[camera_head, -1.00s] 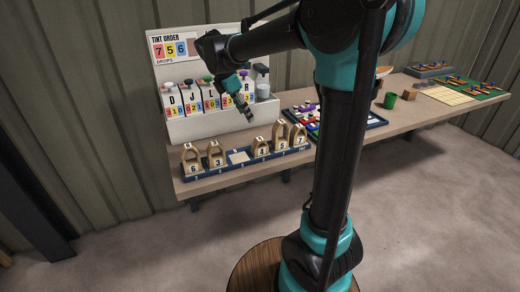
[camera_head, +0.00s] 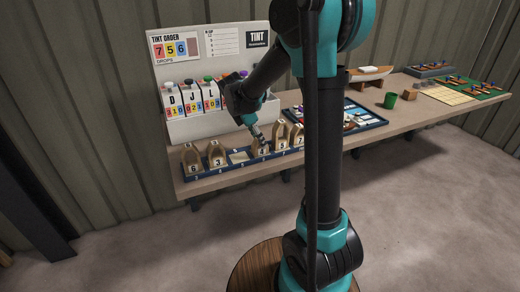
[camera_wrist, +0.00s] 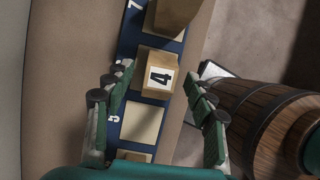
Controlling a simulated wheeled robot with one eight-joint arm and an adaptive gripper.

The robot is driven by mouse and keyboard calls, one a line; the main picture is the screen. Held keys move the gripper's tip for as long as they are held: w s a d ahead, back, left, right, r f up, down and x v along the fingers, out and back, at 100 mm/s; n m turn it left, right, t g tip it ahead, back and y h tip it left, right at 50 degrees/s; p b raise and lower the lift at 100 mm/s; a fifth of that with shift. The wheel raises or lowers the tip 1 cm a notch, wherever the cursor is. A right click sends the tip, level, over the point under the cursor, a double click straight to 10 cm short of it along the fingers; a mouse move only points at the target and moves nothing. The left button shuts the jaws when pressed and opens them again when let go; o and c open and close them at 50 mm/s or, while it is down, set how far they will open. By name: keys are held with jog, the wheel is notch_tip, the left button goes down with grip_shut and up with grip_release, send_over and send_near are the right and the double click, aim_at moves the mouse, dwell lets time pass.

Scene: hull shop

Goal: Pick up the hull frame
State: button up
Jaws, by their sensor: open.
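Several wooden arched hull frames with number labels stand in a row on a dark blue tray (camera_head: 220,168) at the bench's front edge. The frame labelled 4 (camera_head: 263,151) is right of a bare pale pad (camera_head: 239,157). My gripper (camera_head: 262,140) is just above this frame, pointing down. In the wrist view the frame labelled 4 (camera_wrist: 157,78) lies between the two spread fingers of my gripper (camera_wrist: 156,80), with a gap visible on both sides. Nothing is held. Another frame (camera_wrist: 172,15) and an empty pad (camera_wrist: 142,122) flank it along the tray.
The tint order stand (camera_head: 200,120) with lettered dispensers is close behind the tray. Frames labelled 6 (camera_head: 193,163) and 3 (camera_head: 216,158) stand left. A blue tray of parts (camera_head: 366,117), a green cup (camera_head: 390,100) and a boat model (camera_head: 372,74) are farther right.

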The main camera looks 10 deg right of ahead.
jog(key=shift+x, duration=1.2)
grip_shut()
